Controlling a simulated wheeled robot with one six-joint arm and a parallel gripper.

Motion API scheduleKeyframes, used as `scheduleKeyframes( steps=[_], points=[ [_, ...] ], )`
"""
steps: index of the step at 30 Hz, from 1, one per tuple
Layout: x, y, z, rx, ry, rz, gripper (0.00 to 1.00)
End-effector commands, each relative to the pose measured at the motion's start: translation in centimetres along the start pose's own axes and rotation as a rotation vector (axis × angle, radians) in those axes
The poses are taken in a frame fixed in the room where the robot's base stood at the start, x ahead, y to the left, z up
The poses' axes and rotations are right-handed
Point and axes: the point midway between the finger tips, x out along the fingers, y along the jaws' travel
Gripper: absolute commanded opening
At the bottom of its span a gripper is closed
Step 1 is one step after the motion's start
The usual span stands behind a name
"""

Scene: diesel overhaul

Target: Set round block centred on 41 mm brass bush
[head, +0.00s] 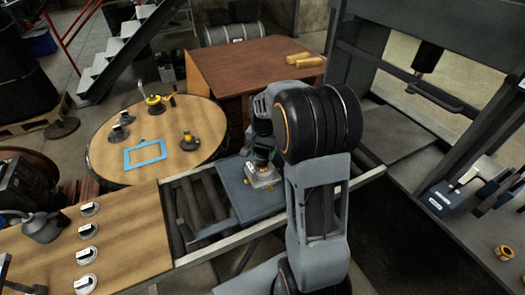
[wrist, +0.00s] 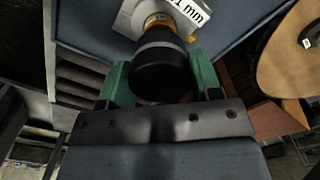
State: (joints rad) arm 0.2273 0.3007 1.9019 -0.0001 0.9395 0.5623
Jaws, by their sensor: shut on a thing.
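My gripper (wrist: 161,84) has green fingers shut on the dark round block (wrist: 160,72), one finger on each side. Beyond the block in the wrist view is a brass-coloured bush (wrist: 158,20), on a pale base with a label whose visible part reads "1 mm". The block covers most of the bush, so I cannot tell whether they touch or how well they are centred. In the head view my gripper (head: 262,155) is low over the grey-blue plate (head: 243,201), above the pale base (head: 263,181); my arm partly blocks the view.
The plate lies on a roller conveyor (head: 192,207). A round wooden table (head: 150,175) with several small parts and a blue frame (head: 145,154) stands at the left. A wooden bench (head: 130,240) with labelled discs is at front left. A press frame (head: 425,88) stands right.

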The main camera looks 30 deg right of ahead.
Motion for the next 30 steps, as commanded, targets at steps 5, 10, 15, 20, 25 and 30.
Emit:
scheduleKeyframes(
  steps=[5,10,15,20,25,30],
  points=[
    [-0.1,0.0,-0.1,0.0,0.003,-0.002,0.35],
    [0.1,0.0,-0.1,0.0,0.003,-0.002,0.35],
    [0.6,0.0,-0.1,0.0,0.002,-0.001,0.35],
    [1.1,0.0,-0.1,0.0,0.002,-0.001,0.35],
    [1.5,0.0,-0.1,0.0,0.002,-0.001,0.35],
    [1.7,0.0,-0.1,0.0,0.002,-0.001,0.35]
  ],
)
